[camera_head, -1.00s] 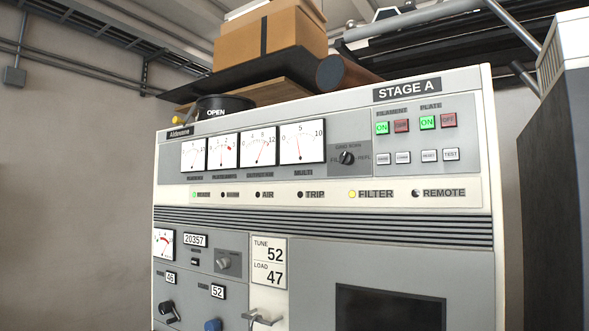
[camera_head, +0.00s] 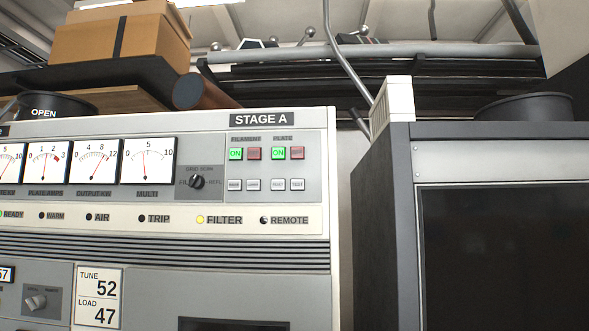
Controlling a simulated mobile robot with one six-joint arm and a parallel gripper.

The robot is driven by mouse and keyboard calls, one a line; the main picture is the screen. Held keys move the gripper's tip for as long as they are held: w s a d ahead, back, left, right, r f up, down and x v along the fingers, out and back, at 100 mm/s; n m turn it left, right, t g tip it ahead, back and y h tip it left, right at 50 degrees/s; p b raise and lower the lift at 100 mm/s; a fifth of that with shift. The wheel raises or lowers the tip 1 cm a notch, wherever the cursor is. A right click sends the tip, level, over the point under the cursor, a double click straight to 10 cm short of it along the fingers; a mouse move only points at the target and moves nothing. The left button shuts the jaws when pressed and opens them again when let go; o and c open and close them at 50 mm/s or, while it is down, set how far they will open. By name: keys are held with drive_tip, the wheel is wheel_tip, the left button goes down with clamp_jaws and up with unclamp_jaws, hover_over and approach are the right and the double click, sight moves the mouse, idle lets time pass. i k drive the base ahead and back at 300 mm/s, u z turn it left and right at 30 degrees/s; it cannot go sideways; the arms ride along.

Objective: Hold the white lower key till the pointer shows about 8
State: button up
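On the grey STAGE A panel (camera_head: 215,140), a row of small white keys sits under the lit FILAMENT and PLATE buttons. The second key (camera_head: 256,185) seems to be the lower key, but its lettering is too small to read surely. The OUTPUT KW meter (camera_head: 97,162), with a scale up to 12, has its pointer a little right of the middle; the exact reading is hard to tell. The MULTI meter (camera_head: 148,161) has its pointer near 5. My gripper is not in view.
A dark cabinet (camera_head: 383,220) stands to the right, past a narrow gap. Cardboard boxes (camera_head: 120,35) and a brown cylinder (camera_head: 193,90) lie on top of the rack. A rotary knob (camera_head: 197,182) sits beside the keys.

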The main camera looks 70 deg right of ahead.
sight(252, 185)
drive_tip(key=u, duration=0.3)
drive_tip(key=k, duration=0.2)
drive_tip(key=z, duration=2.75)
drive_tip(key=k, duration=0.6)
drive_tip(key=u, duration=0.2)
drive_tip(key=i, duration=0.45)
